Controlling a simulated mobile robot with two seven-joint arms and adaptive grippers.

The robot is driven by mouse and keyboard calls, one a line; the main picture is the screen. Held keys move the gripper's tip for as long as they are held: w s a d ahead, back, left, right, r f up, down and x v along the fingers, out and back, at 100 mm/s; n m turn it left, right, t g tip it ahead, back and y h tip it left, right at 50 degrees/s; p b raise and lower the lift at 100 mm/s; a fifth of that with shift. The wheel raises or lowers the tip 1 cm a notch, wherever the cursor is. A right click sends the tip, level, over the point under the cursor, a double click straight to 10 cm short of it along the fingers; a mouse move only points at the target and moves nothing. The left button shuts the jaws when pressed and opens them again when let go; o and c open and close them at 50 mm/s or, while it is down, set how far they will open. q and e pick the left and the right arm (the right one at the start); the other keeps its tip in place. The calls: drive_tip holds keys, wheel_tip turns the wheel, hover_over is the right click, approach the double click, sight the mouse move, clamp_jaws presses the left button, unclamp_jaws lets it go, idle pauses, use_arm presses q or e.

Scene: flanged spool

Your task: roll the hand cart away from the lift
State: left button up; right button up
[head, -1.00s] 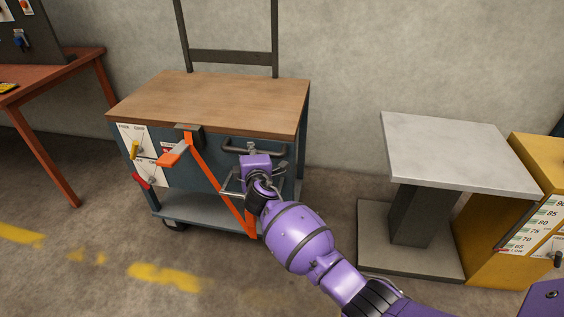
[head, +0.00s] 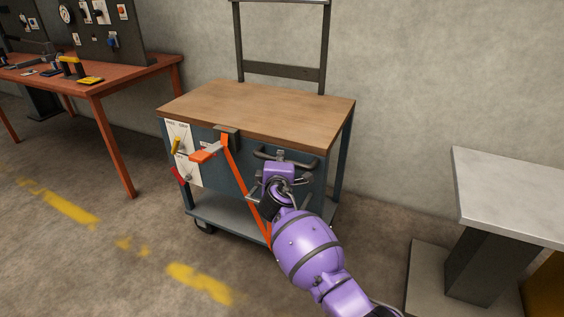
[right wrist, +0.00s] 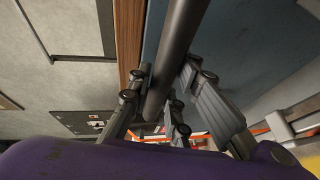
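The hand cart (head: 262,115) has a brown wooden top, blue-grey sides, a lower shelf and a tall dark frame behind. It stands left of the lift (head: 515,195), a pale platform on a dark column, with floor between them. My right gripper (head: 283,165) is at the cart's front handle (head: 312,166). In the right wrist view the dark handle bar (right wrist: 172,70) passes between the fingers (right wrist: 165,95), which close in on both sides. The fingertips are partly hidden behind the bar. My left gripper is out of view.
An orange strap (head: 243,185) and an orange lever (head: 206,153) are on the cart's front, beside a white label panel. A red-brown workbench (head: 110,82) stands close on the left. The wall is right behind. Floor in front, with worn yellow markings (head: 200,283), is clear.

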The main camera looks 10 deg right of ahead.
drive_tip(key=o, duration=0.3)
drive_tip(key=shift+w+a, duration=0.1)
drive_tip(key=shift+a, duration=0.15)
drive_tip(key=shift+o, duration=0.2)
drive_tip(key=shift+d, duration=0.1)
drive_tip(key=shift+d, duration=0.1)
drive_tip(key=shift+s, duration=0.2)
drive_tip(key=v, duration=1.1)
drive_tip(key=shift+s, duration=0.35)
drive_tip(key=shift+r, duration=0.1)
